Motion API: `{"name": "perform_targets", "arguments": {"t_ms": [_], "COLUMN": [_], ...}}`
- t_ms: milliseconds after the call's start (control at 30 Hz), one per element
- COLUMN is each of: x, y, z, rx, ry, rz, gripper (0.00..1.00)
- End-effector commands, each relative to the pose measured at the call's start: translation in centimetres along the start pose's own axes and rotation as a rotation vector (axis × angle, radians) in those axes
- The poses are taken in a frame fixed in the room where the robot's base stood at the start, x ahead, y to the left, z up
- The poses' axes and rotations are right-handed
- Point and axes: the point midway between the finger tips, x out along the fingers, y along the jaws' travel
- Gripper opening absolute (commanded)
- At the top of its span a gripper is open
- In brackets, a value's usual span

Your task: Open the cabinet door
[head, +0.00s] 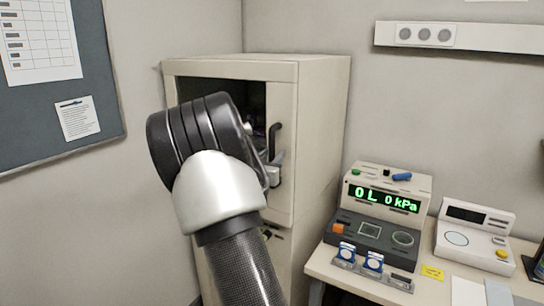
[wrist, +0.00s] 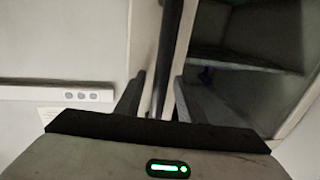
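The beige cabinet (head: 320,130) stands in the corner. Its upper door (head: 285,110) has a dark window and looks closed, though my arm covers much of it in the head view. A black vertical handle (head: 274,140) is on the door's right side. My gripper (head: 271,172) is at the lower end of the handle, partly hidden behind my arm. In the wrist view, the handle (wrist: 166,50) runs between the two dark fingers of my gripper (wrist: 158,104). The fingers are apart, with pale surface showing between the left finger and the handle. I cannot tell whether either finger touches it.
A desk (head: 330,262) to the right of the cabinet carries a meter with a green display (head: 385,199) and a smaller white device (head: 474,232). A pinboard (head: 100,60) hangs on the left wall. A socket rail (head: 480,37) runs along the back wall.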

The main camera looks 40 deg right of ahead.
Motion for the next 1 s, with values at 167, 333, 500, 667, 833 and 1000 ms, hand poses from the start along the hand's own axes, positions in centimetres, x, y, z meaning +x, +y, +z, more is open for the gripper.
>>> {"name": "perform_targets", "arguments": {"t_ms": [167,333,500,667,833,1000], "x": [0.2,0.2,0.1,0.1,-0.1,-0.9], "y": [0.0,0.0,0.0,0.0,-0.1,-0.5], "z": [0.0,0.0,0.0,0.0,0.0,0.1], "rx": [0.000,0.000,0.000,0.000,0.000,0.000], "ry": [0.000,0.000,0.000,0.000,-0.001,-0.002], "rz": [0.000,0.000,0.000,0.000,-0.001,-0.005], "gripper": [0.36,0.25,0.00,0.00,0.00,0.00]}}
